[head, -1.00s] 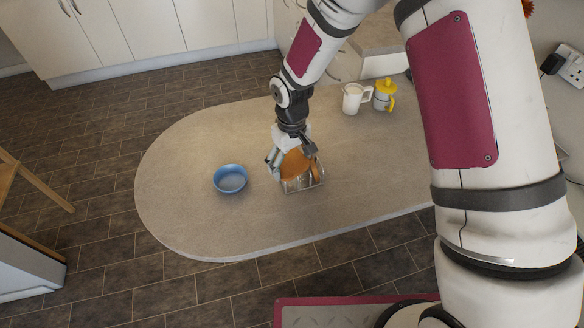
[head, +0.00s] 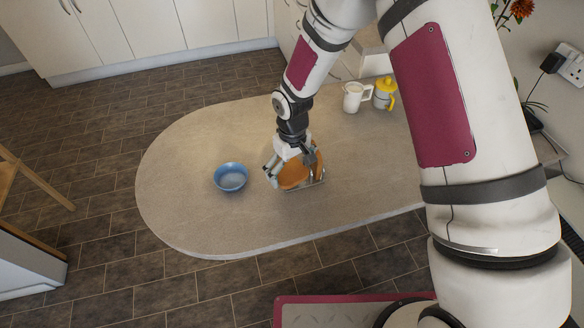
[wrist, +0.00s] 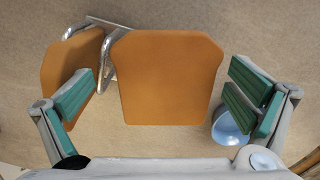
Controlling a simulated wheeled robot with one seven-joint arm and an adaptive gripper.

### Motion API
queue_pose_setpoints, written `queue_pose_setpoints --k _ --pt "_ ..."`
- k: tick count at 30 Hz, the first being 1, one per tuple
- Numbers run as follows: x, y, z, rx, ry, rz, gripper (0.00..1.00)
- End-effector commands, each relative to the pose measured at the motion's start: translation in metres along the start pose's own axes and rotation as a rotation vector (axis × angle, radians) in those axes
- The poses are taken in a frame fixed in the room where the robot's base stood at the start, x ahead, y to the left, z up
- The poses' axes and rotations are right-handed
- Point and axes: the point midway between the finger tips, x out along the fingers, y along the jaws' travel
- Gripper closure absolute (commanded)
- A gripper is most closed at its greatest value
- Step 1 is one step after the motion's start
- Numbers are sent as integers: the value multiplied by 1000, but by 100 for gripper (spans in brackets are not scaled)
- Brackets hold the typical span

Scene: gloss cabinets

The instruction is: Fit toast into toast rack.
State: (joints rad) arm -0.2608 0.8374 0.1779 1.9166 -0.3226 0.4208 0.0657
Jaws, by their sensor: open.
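An orange-brown toast slice (head: 294,175) is below my gripper (head: 290,166). In the wrist view this slice (wrist: 168,78) lies between the two spread fingers of my gripper (wrist: 163,88), with gaps on both sides. My gripper is open. The metal toast rack (head: 322,181) is mostly hidden by toast and fingers; a bent wire of it shows in the wrist view (wrist: 108,66). A second toast slice (wrist: 68,60) is at the rack's left side there, partly behind the left finger. I cannot tell how deep the central slice sits in the rack.
A blue bowl (head: 231,177) stands left of the rack on the rounded worktop (head: 190,140). A white jug (head: 353,97) and a yellow-lidded container (head: 385,93) stand at the back right. The worktop's left end is clear.

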Motion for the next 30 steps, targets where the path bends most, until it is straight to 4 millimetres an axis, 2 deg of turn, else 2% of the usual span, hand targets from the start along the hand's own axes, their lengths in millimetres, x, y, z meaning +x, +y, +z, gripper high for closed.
queue_pose_setpoints --k 5,8,11,21,27,30 --pt "-3 1 -1 1 3 1 1" --pt "-12 1 -2 1 6 2 1" --pt "-27 2 -3 1 8 3 1" --pt "-96 2 -2 1 8 3 1" --pt "-120 1 -2 1 6 3 1" --pt "-125 1 -1 0 4 2 1"
